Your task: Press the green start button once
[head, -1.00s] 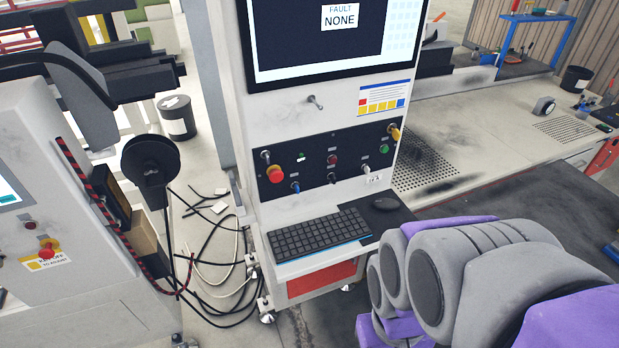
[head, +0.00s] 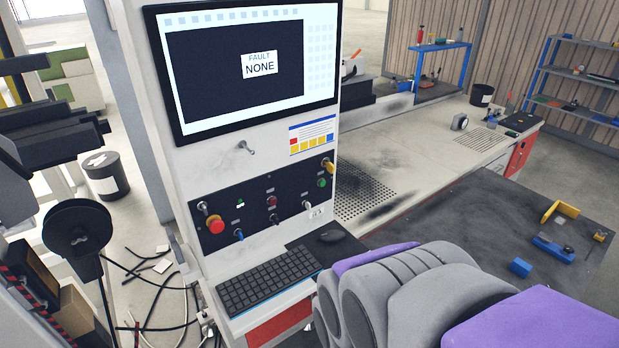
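The green start button (head: 321,183) sits at the right end of the black control panel (head: 257,217), below a yellow knob or key. A red mushroom button (head: 215,224) is at the panel's left end, with a smaller red button (head: 272,201) in the middle. A small green light or button (head: 239,204) also shows left of centre, so two green parts are on the panel. The screen (head: 250,65) above reads FAULT NONE. My folded grey and purple arm fills the lower right. My gripper is not visible.
A keyboard (head: 268,281) and a mouse (head: 331,236) lie on the shelf below the panel. A dark table (head: 480,225) with blue and yellow parts stands at the right. Cables (head: 160,300) lie on the floor at the left.

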